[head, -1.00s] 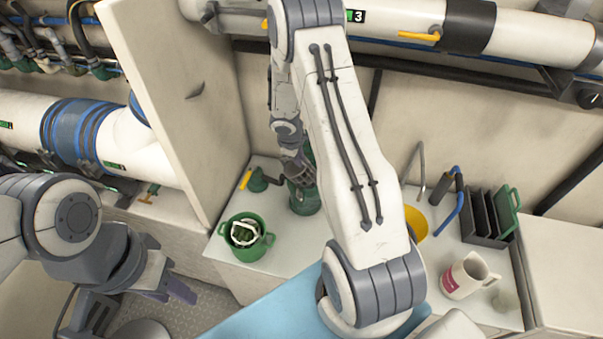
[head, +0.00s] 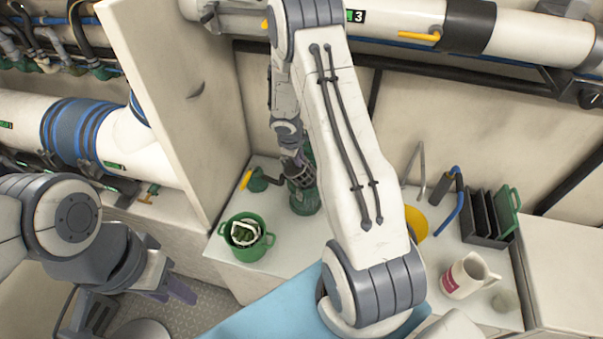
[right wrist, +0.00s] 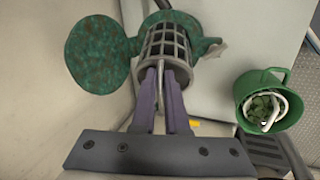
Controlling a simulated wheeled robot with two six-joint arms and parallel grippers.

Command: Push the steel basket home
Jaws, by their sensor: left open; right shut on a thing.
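The steel basket (right wrist: 165,50) is a grey slotted cylinder with a wire handle. My right gripper (right wrist: 162,82) is shut on that handle. In the head view the basket (head: 299,172) is at the mouth of a green strainer body (head: 304,200) on the counter, partly covered by my right gripper (head: 291,152). In the right wrist view the body (right wrist: 185,20) shows behind the basket; how deep the basket sits is unclear. A round mottled green lid (right wrist: 97,55) stands open beside it. My left gripper (head: 180,290) is open and empty, low at the left, away from the basket.
A green pot (head: 246,250) with a white-and-green bundle inside stands left of the strainer. A yellow-handled green valve (head: 257,181) is close by. A white jug (head: 468,275) and a dark rack (head: 487,218) stand right. A tall pale panel (head: 185,100) rises at left.

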